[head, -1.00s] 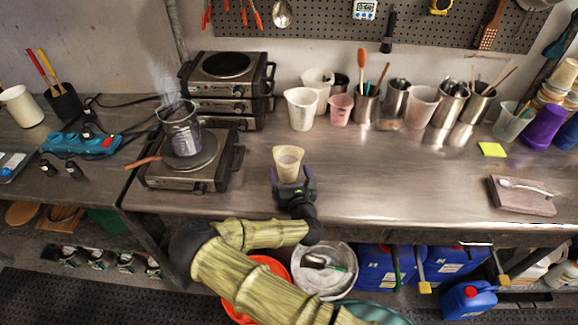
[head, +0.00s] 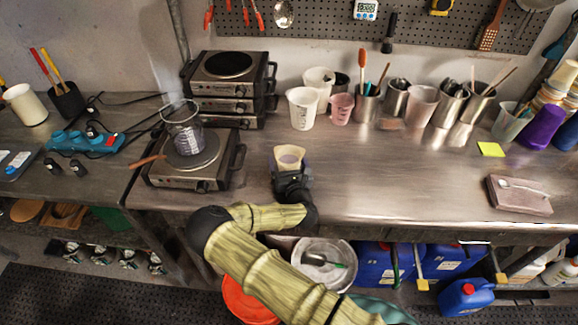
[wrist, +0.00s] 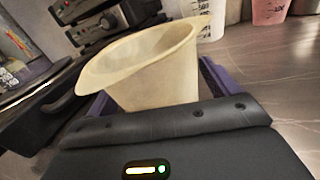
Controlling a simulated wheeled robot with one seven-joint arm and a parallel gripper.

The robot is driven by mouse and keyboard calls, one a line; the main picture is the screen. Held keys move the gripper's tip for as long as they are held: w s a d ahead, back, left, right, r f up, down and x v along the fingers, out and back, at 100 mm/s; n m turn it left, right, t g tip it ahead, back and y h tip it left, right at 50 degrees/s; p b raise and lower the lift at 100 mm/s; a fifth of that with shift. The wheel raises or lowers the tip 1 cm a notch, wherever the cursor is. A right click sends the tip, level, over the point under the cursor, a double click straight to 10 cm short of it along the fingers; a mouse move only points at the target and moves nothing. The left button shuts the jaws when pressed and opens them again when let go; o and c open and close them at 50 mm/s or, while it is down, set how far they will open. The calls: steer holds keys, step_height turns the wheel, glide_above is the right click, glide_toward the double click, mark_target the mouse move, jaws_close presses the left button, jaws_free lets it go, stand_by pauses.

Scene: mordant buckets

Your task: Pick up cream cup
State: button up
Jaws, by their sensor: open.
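The cream cup (head: 290,155) stands on the steel bench near its front edge, right of the hot plate. My gripper (head: 291,165) is low at the bench, open, with the cup between its fingers. In the wrist view the cream cup (wrist: 155,68) fills the middle, its wide rim leaning toward the upper left of the picture. The purple fingers of my gripper (wrist: 150,95) show on both sides of it. The cup's base is hidden behind the gripper body, and I cannot tell whether the fingers touch it.
A hot plate (head: 191,174) with a steaming glass beaker (head: 184,138) stands to the left. Stacked hot plates (head: 229,88) are behind it. White measuring cups (head: 303,108), a pink cup (head: 341,108) and steel tool pots line the back. The bench to the right is clear around a yellow note (head: 491,149).

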steer(key=c, duration=1.2)
steer(key=shift+c, duration=0.2)
steer(key=shift+r, duration=0.25)
step_height(320, 180, up, 10)
steer(key=b, duration=0.1)
steer(key=shift+f+b, duration=0.25)
steer(key=shift+b, duration=0.1)
stand_by(0.5)
